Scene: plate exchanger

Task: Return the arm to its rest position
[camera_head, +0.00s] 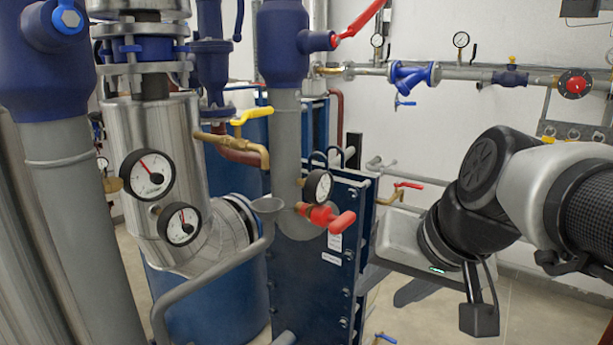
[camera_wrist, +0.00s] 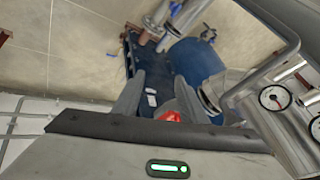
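My arm (camera_head: 500,190) reaches in from the right in the head view, bent, with its grey gripper body pointing left and down. My gripper (camera_head: 384,287) is just right of the dark blue plate exchanger (camera_head: 312,290), partly hidden behind its edge. In the wrist view my gripper (camera_wrist: 158,84) shows two grey fingers spread apart with nothing held between them. A red valve handle (camera_head: 328,218) on the exchanger's front stands left of my gripper. A red part also shows low between the fingers in the wrist view (camera_wrist: 170,116); contact cannot be told.
A steel vessel with gauges (camera_head: 150,175) and a grey curved pipe (camera_head: 205,282) stand left. A wall pipe with a blue valve (camera_head: 412,75) runs behind. A small red-handled valve (camera_head: 408,185) is close behind my gripper. Floor (camera_head: 540,305) at the lower right is clear.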

